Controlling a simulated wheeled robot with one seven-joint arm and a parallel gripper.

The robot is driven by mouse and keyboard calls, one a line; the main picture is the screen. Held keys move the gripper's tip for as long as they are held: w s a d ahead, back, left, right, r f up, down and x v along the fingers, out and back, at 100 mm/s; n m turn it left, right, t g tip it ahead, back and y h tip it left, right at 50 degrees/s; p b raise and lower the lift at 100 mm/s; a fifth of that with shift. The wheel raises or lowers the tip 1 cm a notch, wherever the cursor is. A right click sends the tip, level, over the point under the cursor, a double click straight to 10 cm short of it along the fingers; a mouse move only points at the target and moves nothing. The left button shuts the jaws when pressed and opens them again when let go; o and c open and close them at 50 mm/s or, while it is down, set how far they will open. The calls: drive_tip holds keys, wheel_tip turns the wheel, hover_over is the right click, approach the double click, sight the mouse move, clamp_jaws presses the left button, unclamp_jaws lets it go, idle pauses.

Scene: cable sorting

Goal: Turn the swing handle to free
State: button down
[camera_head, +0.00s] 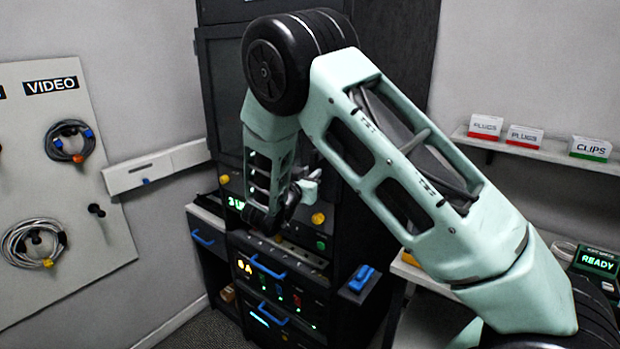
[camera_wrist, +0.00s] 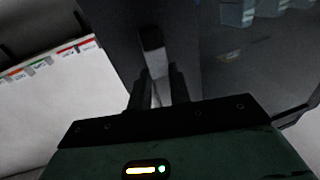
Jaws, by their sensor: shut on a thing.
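My gripper (camera_wrist: 158,92) is at the front of the dark rack cabinet. In the wrist view its two dark fingers are closed on the swing handle (camera_wrist: 156,62), a narrow pale grey bar with a dark end (camera_wrist: 151,38). The handle stands out against a dark panel. In the head view my gripper (camera_head: 297,195) is at the rack's middle, partly covered by my own arm. The handle is hard to make out there, so I cannot tell its exact angle.
The rack (camera_head: 320,245) has blue pull handles (camera_head: 268,268) and lit displays below my gripper. A blue part (camera_head: 361,278) sticks out at its right. A pegboard (camera_head: 60,190) with coiled cables is at left. A shelf (camera_head: 545,150) with labelled boxes is at right.

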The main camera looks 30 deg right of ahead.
sight(309, 147)
drive_tip(key=w+m+h+b, duration=0.1)
drive_tip(key=m+b, duration=0.4)
drive_tip(key=b, duration=0.4)
drive_tip(key=w+a+r+m+g+h+b, duration=0.1)
drive_tip(key=m+b, duration=0.4)
drive_tip(key=b, duration=0.4)
drive_tip(key=w+m+h+b, duration=0.1)
drive_tip(key=m+b, duration=0.5)
drive_tip(key=b, duration=0.4)
drive_tip(key=shift+w+a+r, duration=0.15)
drive_tip(key=shift+w+r, duration=0.2)
drive_tip(key=shift+w, duration=0.05)
drive_tip(key=r+m+b, duration=0.1)
drive_tip(key=m+b, duration=0.1)
drive_tip(key=m+g+b, duration=0.1)
drive_tip(key=b, duration=0.1)
drive_tip(key=shift+w+r+m+h, duration=0.15)
drive_tip(key=shift+r+m+h, duration=0.15)
drive_tip(key=shift+r+m, duration=0.1)
drive_tip(key=c, duration=1.3)
unclamp_jaws()
drive_tip(key=shift+a, duration=0.15)
